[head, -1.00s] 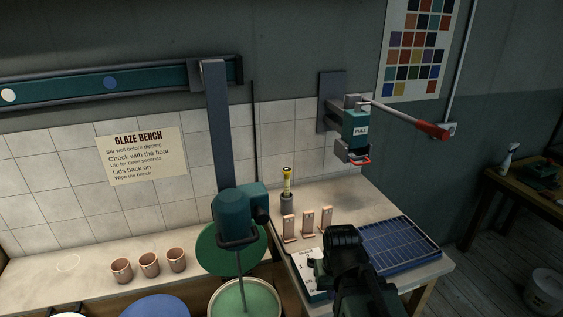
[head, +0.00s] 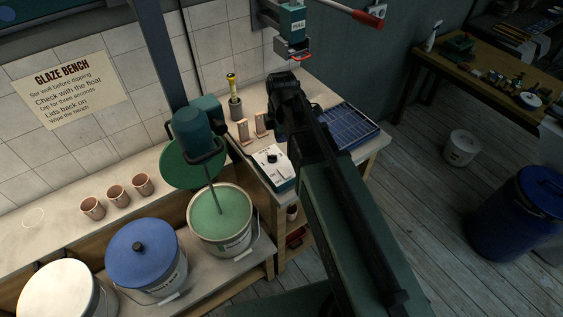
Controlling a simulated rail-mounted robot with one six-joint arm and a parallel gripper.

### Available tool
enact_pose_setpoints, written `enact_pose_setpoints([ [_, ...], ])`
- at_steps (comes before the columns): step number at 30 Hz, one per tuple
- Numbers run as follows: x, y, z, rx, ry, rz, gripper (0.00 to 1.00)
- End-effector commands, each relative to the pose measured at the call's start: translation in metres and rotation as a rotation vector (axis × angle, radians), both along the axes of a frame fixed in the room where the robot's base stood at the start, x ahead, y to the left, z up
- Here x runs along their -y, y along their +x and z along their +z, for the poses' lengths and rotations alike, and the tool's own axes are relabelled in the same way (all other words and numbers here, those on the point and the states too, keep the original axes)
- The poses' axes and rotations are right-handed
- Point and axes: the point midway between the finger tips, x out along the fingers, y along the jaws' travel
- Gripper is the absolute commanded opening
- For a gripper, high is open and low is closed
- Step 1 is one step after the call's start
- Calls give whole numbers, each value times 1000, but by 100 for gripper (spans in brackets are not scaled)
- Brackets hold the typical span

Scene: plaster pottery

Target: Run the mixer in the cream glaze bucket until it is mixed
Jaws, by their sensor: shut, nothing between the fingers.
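The mixer (head: 190,122) is a dark green motor head on a grey upright, its shaft standing in an open bucket (head: 220,247) of green glaze. A white control box (head: 272,172) with a black dial lies on the bench right of the mixer. My gripper (head: 281,130) is shut and empty, above and just behind the control box; its fingertips are hard to make out.
A blue-lidded bucket (head: 145,250) stands between the cream and green ones. A green lid (head: 182,168) is behind the mixer. Terracotta cups (head: 117,193), upright tiles (head: 243,133), a blue tray (head: 350,125) and a wall-mounted PULL device (head: 292,25) are nearby.

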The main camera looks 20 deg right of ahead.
Motion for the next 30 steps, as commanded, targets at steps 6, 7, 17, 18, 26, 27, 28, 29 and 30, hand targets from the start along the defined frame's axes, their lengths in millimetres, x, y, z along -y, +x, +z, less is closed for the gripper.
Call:
enact_pose_setpoints([
  [6,0,0,-1,0,-1,269,0],
  [7,0,0,-1,0,-1,277,0],
  [17,0,-1,-4,0,-1,278,0],
  [18,0,-1,-6,0,-1,278,0],
  [26,0,0,-50,0,-1,277,0],
  [27,0,0,-59,0,-1,277,0],
  [28,0,0,-67,0,-1,277,0],
  [29,0,0,-74,0,-1,277,0],
  [30,0,0,-83,0,-1,277,0],
])
